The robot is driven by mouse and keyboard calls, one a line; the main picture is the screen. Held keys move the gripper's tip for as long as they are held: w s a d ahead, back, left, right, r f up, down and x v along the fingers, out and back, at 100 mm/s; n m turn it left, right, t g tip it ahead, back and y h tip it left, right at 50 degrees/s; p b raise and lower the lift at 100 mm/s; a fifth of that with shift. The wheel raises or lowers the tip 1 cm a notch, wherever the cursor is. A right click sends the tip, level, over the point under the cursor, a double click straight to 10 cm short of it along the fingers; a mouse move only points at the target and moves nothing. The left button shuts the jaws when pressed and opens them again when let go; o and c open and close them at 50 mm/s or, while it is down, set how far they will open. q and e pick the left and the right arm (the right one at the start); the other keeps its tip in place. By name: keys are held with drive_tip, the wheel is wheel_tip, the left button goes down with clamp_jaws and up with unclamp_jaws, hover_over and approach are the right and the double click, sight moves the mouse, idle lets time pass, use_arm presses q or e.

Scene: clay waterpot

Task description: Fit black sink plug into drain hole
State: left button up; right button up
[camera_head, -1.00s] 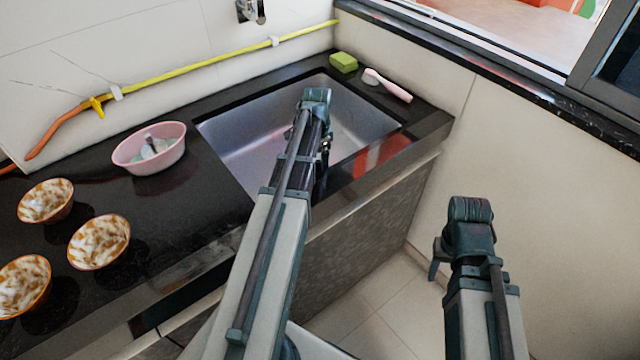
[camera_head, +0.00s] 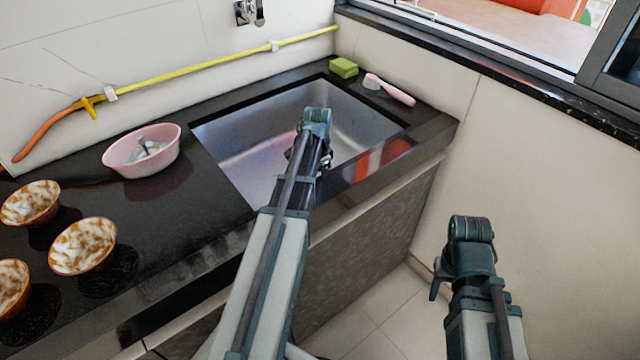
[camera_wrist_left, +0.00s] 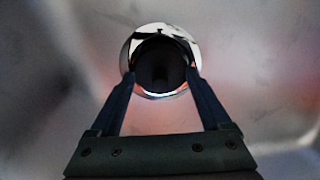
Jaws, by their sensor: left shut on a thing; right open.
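The black sink plug (camera_wrist_left: 160,62) is between the two fingertips of my left gripper (camera_wrist_left: 161,78) in the left wrist view; the gripper is shut on it. The shiny metal drain ring (camera_wrist_left: 138,33) shows around and behind the plug. I cannot tell whether the plug is inside the hole or just above it. In the head view my left arm reaches over the sink (camera_head: 245,130), and its wrist hides the plug and the drain. My right gripper (camera_head: 436,284) is open and empty, low in front of the wall to the right of the counter.
A pink basin (camera_head: 112,160) and several patterned bowls (camera_head: 84,246) stand on the black counter to the left. A green sponge (camera_head: 344,67) and a pink brush (camera_head: 392,90) lie behind the sink. A yellow pipe (camera_head: 190,72) runs along the wall.

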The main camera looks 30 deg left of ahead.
use_arm(q)
drive_tip(key=shift+f+b, duration=0.6)
drive_tip(key=shift+f, duration=0.05)
drive_tip(key=o, duration=1.2)
drive_tip(key=shift+r, duration=0.1)
wheel_tip(320, 180, up, 13)
drive_tip(key=p, duration=1.3)
drive_tip(key=shift+r, duration=0.1)
